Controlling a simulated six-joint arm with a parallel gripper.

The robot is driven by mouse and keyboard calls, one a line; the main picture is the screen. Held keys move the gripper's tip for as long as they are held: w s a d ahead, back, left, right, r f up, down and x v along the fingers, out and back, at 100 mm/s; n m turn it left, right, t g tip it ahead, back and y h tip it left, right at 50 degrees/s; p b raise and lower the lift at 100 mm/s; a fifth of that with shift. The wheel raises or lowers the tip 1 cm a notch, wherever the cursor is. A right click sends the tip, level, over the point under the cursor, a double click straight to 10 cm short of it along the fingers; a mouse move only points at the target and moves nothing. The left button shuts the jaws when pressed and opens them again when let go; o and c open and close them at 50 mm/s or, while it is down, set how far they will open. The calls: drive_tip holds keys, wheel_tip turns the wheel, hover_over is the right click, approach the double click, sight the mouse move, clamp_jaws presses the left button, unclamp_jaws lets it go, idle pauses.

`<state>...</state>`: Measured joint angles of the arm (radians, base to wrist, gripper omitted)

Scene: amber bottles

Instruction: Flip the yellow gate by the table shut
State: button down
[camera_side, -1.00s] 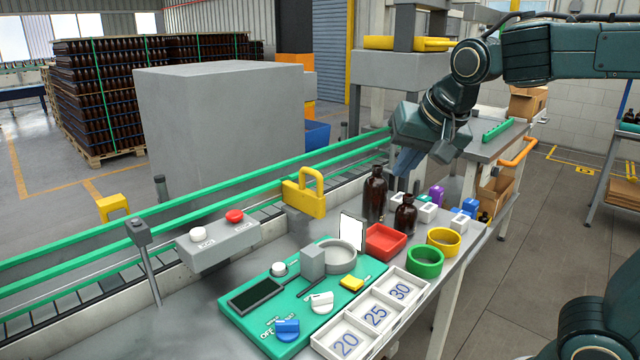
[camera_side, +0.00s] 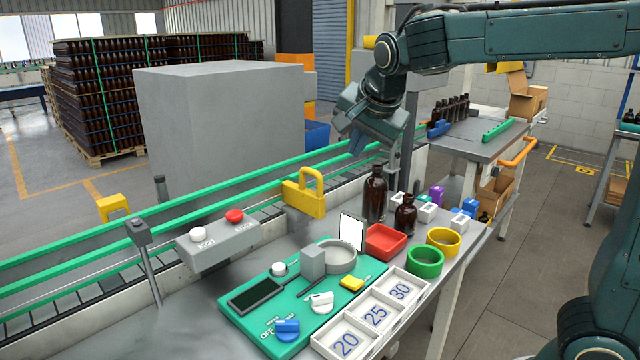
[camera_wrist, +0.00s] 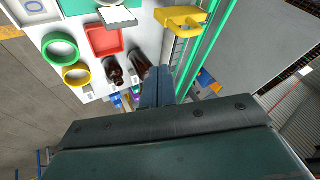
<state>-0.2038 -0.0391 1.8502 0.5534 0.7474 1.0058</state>
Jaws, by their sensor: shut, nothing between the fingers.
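The yellow gate (camera_side: 304,195) stands at the near edge of the conveyor, with a loop handle on its upper right. It also shows in the wrist view (camera_wrist: 180,18), at the top, beside the green rail. My gripper (camera_side: 357,143) is up and to the right of the gate in the side view, above the conveyor, apart from it and touching nothing. Its fingers also show in the wrist view (camera_wrist: 157,88), pressed together and empty.
Two amber bottles (camera_side: 375,196) stand on the table right of the gate. A red tray (camera_side: 384,240), a green ring (camera_side: 425,262) and a yellow ring (camera_side: 443,241) lie nearby. Green rails (camera_side: 190,217) run along the conveyor. A button box (camera_side: 222,243) stands left of the gate. A big grey block (camera_side: 215,120) is behind.

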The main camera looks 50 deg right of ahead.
sight(306, 168)
drive_tip(key=w+d+f, duration=0.2)
drive_tip(key=w+f, duration=0.6)
drive_tip(key=w, duration=0.1)
drive_tip(key=shift+f, duration=0.15)
idle(0.5)
drive_tip(key=shift+d, duration=0.1)
drive_tip(key=shift+w, duration=3.4)
